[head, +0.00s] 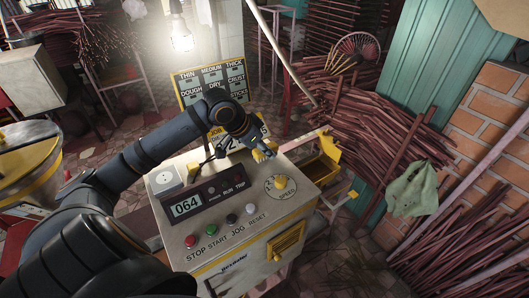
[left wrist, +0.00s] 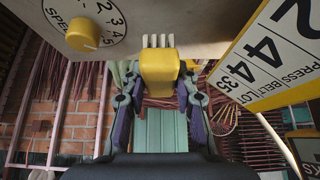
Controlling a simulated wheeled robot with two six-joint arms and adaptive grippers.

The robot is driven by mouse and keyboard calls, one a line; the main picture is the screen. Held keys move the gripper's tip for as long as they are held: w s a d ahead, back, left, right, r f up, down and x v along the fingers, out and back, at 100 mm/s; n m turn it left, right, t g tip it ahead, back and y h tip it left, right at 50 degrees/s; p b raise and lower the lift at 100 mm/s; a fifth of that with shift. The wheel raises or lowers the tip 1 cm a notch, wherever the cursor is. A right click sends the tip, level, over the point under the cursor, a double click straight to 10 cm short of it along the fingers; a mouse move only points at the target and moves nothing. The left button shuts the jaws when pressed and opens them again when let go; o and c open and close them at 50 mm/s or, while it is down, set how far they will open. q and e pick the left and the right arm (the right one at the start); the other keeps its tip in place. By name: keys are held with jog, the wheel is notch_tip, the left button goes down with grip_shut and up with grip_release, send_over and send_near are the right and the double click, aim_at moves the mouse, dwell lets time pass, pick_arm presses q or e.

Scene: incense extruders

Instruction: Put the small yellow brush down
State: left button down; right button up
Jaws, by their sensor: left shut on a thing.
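The small yellow brush (left wrist: 158,72) shows in the left wrist view, its yellow body between my fingers and its pale bristles pointing away from me. My left gripper (left wrist: 158,95) is shut on it. In the head view my left gripper (head: 264,152) is over the far part of the control box's top (head: 235,218), beyond the speed dial. The brush cannot be made out clearly there. I cannot tell whether the bristles touch the box. My right gripper is not in view.
The box carries a yellow speed knob (head: 281,182), a counter display (head: 187,207) and a row of buttons (head: 220,231). A yellow-edged sign (head: 228,137) stands behind it. A yellow tray (head: 322,168) is at its right side. Bundles of sticks (head: 375,120) lie farther right.

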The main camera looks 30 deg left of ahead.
aim_at(265, 164)
pick_arm(q)
jog(key=shift+w+a+f, duration=0.15)
jog(key=shift+w+f, duration=0.05)
jog(key=shift+f, duration=0.05)
jog(key=shift+w+a+f, duration=0.1)
jog(key=shift+w+f, duration=0.05)
jog(key=shift+f, duration=0.15)
notch_tip(265, 164, down, 3)
jog(key=shift+w+a+f+p, duration=0.1)
jog(key=shift+a+f+p, duration=0.05)
jog(key=shift+p, duration=0.6)
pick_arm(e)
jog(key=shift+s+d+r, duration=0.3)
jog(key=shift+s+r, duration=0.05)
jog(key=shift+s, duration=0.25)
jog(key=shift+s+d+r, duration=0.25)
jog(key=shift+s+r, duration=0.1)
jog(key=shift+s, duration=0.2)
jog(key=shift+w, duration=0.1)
pick_arm(q)
jog(key=shift+f, duration=0.2)
jog(key=c, duration=1)
grip_release()
